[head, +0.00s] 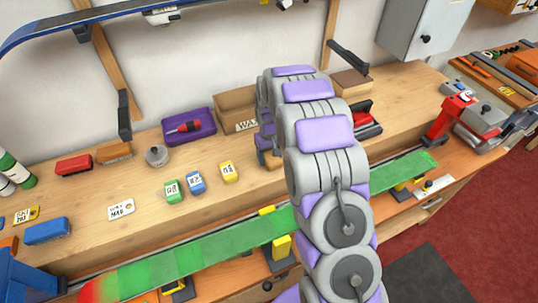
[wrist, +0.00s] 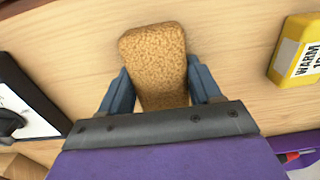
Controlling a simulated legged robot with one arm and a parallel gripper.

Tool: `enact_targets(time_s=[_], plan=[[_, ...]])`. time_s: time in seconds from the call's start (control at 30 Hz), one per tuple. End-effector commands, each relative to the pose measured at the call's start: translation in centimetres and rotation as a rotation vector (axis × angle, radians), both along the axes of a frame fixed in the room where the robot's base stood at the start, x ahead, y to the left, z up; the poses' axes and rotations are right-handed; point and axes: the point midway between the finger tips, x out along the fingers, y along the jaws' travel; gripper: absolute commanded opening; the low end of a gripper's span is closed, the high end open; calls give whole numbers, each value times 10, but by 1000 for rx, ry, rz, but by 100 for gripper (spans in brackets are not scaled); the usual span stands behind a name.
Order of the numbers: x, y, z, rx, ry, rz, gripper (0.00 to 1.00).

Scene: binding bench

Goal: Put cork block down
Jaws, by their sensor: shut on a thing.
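The cork block (wrist: 155,60), speckled tan-brown with rounded corners, sits between the two blue-grey fingers of my gripper (wrist: 160,88) in the wrist view. The fingers are shut on its sides, and its far end sticks out past them. Pale bench wood lies behind it; I cannot tell whether the block touches it. In the head view my arm hides most of the gripper and block above the wooden bench (head: 90,190).
A yellow wax block (wrist: 296,52) lies to the right of the cork in the wrist view. In the head view, a purple tray (head: 205,141) holds a red screwdriver, blue (head: 195,182) and green (head: 174,191) blocks lie on the bench, and a green ski (head: 200,250) runs along the front.

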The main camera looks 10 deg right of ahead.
Motion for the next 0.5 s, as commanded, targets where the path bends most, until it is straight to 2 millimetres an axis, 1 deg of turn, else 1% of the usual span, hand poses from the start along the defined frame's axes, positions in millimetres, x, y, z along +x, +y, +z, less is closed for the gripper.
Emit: enact_targets(time_s=[0.07, 0.1, 0.37, 0.5], plan=[[0, 3, -2, -3, 0, 2, 30], [0, 4, -2, -3, 1, 2, 64], [0, 6, -3, -5, 2, 2, 89], [0, 4, -3, -3, 3, 2, 89]])
